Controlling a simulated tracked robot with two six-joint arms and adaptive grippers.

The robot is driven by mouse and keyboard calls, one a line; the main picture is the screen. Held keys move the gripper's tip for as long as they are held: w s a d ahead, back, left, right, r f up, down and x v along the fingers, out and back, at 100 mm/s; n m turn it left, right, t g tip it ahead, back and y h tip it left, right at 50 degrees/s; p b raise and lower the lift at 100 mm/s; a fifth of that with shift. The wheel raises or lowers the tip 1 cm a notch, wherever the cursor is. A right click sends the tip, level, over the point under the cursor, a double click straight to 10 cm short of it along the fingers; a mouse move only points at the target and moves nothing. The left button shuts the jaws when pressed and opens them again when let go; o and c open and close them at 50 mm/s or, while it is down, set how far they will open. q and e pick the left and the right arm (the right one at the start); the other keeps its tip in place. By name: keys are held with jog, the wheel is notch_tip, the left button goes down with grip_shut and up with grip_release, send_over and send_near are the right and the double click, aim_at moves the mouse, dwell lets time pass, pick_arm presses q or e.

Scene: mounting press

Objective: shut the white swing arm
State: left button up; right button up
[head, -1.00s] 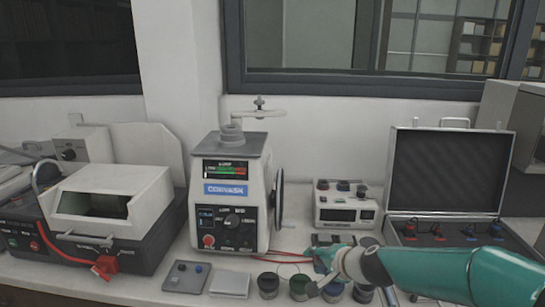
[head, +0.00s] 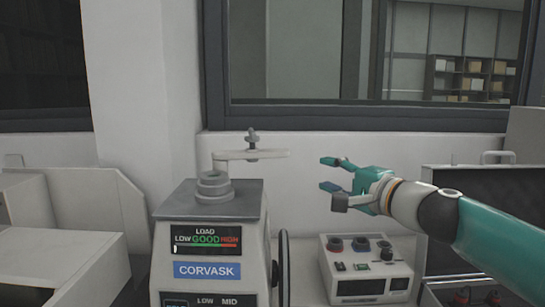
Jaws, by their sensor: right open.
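The white swing arm (head: 270,154) is a flat bar on top of the mounting press (head: 210,233). It sticks out to the right over and past the grey top plate, with a grey knob standing on it. Below its left end, a grey round collar (head: 214,186) sits on the plate, and no bar covers it from the right front. My right gripper (head: 331,181) is open and empty, with its fingers pointing left. It is right of the swing arm's free end, apart from it in the picture. My left gripper is out of view.
A small white control box (head: 366,271) with dark knobs stands right of the press. An open black-lined case (head: 450,262) is at the right, partly behind my right arm. White equipment (head: 85,214) stands at the left. A window is behind.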

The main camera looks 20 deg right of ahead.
aim_at(287, 154)
jog(key=p+x, duration=0.2)
jog(key=x, duration=0.3)
jog(key=p+x, duration=0.2)
jog(key=x, duration=0.3)
jog(key=r+p+x, duration=0.1)
jog(key=p+x, duration=0.1)
jog(key=x, duration=0.4)
jog(key=shift+w+r, duration=0.1)
jog(key=shift+w+a+p, duration=0.2)
jog(key=shift+w+p, duration=0.2)
jog(key=shift+w, duration=0.1)
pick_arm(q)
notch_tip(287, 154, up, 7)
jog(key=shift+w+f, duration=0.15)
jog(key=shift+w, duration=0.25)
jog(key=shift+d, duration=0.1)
pick_arm(e)
grip_shut()
